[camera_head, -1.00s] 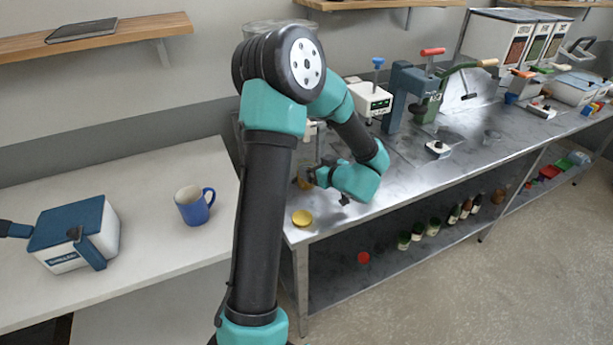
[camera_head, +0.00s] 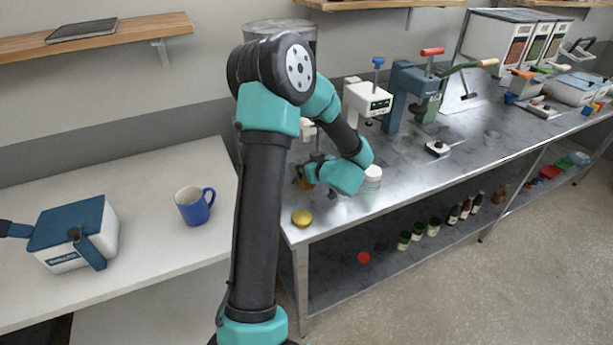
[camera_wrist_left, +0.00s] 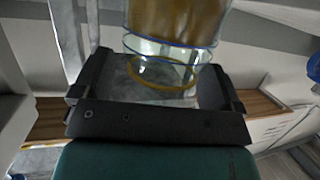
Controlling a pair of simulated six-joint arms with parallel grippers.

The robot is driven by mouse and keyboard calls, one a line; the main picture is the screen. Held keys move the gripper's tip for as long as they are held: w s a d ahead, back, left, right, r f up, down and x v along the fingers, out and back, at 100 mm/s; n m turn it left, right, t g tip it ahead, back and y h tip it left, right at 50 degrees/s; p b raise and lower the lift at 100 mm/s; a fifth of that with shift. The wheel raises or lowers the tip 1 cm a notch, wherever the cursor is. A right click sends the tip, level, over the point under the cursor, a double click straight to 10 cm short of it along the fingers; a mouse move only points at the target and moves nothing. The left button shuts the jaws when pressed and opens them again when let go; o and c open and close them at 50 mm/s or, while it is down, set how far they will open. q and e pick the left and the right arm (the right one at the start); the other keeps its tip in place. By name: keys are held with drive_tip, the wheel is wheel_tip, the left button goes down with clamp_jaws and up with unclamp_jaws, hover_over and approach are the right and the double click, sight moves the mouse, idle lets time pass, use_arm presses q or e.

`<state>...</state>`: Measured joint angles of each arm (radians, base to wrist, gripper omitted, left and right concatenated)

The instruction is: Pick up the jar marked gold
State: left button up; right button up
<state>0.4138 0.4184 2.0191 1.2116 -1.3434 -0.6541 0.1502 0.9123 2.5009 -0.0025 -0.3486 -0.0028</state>
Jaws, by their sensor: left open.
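A clear glass jar with amber-gold contents (camera_wrist_left: 178,22) fills the top of the left wrist view, and no marking on it can be read. My left gripper (camera_wrist_left: 155,78) is open, with a finger on each side of the jar's lower-looking end. Whether the fingers touch the glass cannot be told. In the head view my left gripper (camera_head: 302,175) is low over the left end of the metal bench, and my wrist hides most of the jar there. A yellow round lid-like piece (camera_head: 302,217) lies near the bench's front corner. My right gripper is not in view.
A white-topped jar (camera_head: 373,174) stands just right of my left wrist. A white device with a blue knob (camera_head: 368,100) and a blue-grey press (camera_head: 405,98) stand behind. A blue mug (camera_head: 194,205) is on the white table (camera_head: 150,250).

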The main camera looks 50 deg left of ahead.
use_arm(q)
drive_tip(key=c, duration=1.7)
drive_tip(key=shift+r, duration=0.1)
drive_tip(key=shift+r, duration=0.8)
drive_tip(key=s+d+r, duration=0.3)
drive_tip(key=s+d, duration=0.6)
drive_tip(key=d, duration=0.4)
drive_tip(key=shift+d+r, duration=0.1)
